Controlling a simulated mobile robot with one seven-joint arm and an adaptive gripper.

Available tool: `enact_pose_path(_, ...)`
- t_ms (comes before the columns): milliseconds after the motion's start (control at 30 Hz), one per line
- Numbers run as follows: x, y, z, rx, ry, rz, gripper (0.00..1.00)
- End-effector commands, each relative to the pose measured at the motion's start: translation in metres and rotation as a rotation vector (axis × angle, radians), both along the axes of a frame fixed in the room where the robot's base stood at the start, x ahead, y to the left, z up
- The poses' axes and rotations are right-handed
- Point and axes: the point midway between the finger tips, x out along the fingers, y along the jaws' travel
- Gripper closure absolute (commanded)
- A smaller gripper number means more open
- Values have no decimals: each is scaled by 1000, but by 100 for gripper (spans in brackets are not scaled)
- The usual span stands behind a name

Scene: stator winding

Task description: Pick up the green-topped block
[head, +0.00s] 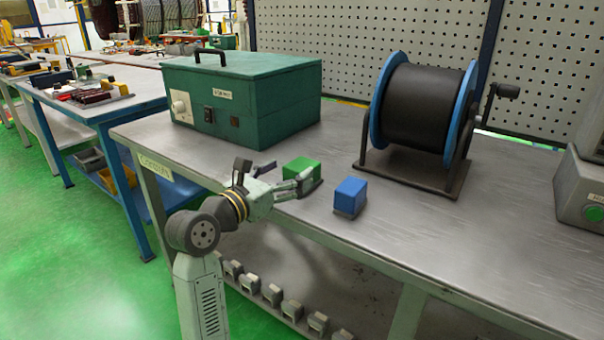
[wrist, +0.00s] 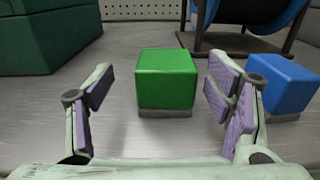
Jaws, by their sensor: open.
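The green-topped block (head: 301,169) sits upright on the grey workbench in the head view, near its front edge. In the wrist view the green-topped block (wrist: 166,80) stands centred ahead, with a thin grey base under the green part. My gripper (head: 284,178) is open at the bench's front edge, low beside the block. In the wrist view my gripper (wrist: 164,100) shows its purple-padded fingers apart, with the block in line with the gap between them. It looks empty; whether the fingertips reach past the block's near face is hard to tell.
A blue-topped block (head: 350,195) stands close to the right; it also shows beside the right finger in the wrist view (wrist: 281,85). A green box (head: 255,95) stands behind left. A black cable reel (head: 425,105) stands behind right. The bench (head: 480,235) is clear at front right.

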Motion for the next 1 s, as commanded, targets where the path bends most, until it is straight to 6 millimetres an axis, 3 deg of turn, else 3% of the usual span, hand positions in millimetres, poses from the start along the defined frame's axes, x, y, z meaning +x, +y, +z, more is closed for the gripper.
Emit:
enact_pose_path(300,30,-32,-1,-2,1,-4,27)
enact_pose_path(567,34,-34,-2,-1,1,-2,27)
enact_pose_path(1000,34,-34,-2,-1,0,-2,56)
